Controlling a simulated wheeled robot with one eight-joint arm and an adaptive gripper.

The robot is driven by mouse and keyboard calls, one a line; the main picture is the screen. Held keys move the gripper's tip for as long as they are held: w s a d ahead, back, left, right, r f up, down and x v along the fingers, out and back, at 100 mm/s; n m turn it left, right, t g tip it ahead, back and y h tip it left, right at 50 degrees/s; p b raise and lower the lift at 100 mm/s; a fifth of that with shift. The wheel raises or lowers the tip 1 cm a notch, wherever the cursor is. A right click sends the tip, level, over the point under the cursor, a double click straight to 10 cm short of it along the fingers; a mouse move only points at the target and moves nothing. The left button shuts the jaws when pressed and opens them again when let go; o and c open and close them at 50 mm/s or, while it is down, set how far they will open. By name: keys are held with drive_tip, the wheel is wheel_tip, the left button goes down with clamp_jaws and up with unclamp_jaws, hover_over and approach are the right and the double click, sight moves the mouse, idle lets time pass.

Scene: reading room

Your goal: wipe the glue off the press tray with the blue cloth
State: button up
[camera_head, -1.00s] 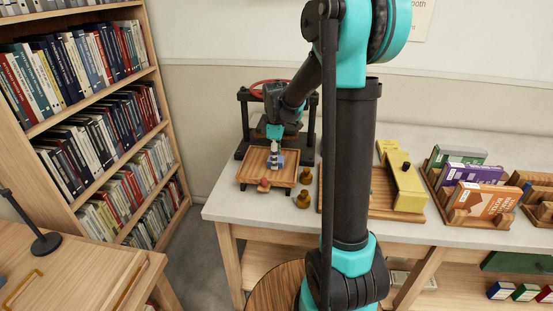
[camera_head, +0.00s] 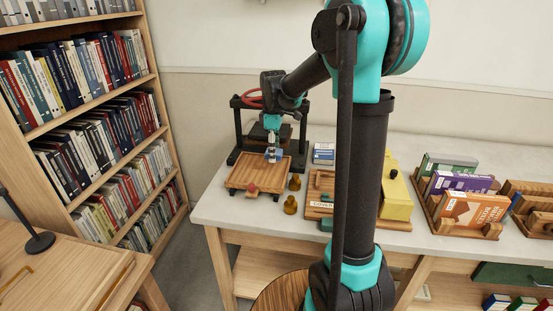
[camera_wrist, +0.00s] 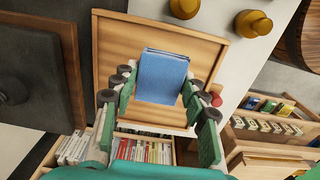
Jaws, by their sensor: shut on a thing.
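The wooden press tray (camera_head: 238,181) sits in front of the dark press (camera_head: 238,150) on the pale worktop. Its rim also shows in the wrist view (camera_wrist: 120,22). My gripper (camera_head: 272,148) points down over the back right part of the tray. It is shut on the folded blue cloth (camera_wrist: 162,76), which hangs between the fingers and shows as a small blue patch in the head view (camera_head: 271,156). I cannot tell whether the cloth touches the tray floor. I cannot make out any glue; the cloth and fingers hide part of the floor.
A red knob (camera_head: 251,188) is at the tray's front edge. Two brass-coloured knobs (camera_head: 290,204) stand just right of the tray. A wooden board labelled "COVER" (camera_head: 322,205), a yellow block (camera_head: 396,195) and book racks (camera_head: 465,225) stand further right.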

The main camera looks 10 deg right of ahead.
drive_tip(key=shift+r, duration=1)
